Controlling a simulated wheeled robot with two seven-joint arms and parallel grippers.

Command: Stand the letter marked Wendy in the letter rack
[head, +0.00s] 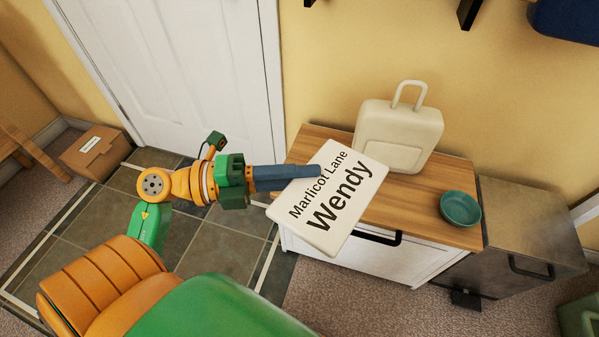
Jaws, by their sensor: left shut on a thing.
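The letter (345,210) is a cream rectangle that reads "Marlicot Lane Wendy" in dark print. My left gripper (303,178) comes in from the left and is shut on the letter near its upper left edge. The letter is tilted, with its printed face toward me, and overlaps the front left part of the wooden cabinet top in the picture. A cream upright object with a loop handle (398,133) stands at the back of the cabinet top; I cannot tell whether it is the letter rack. My right gripper is not in view.
The wooden cabinet top (425,215) also holds a teal bowl (460,208) at its right end. A grey metal bin (530,230) stands to the right of the cabinet. A cardboard box (96,153) sits on the floor at the left, near the white door (185,70).

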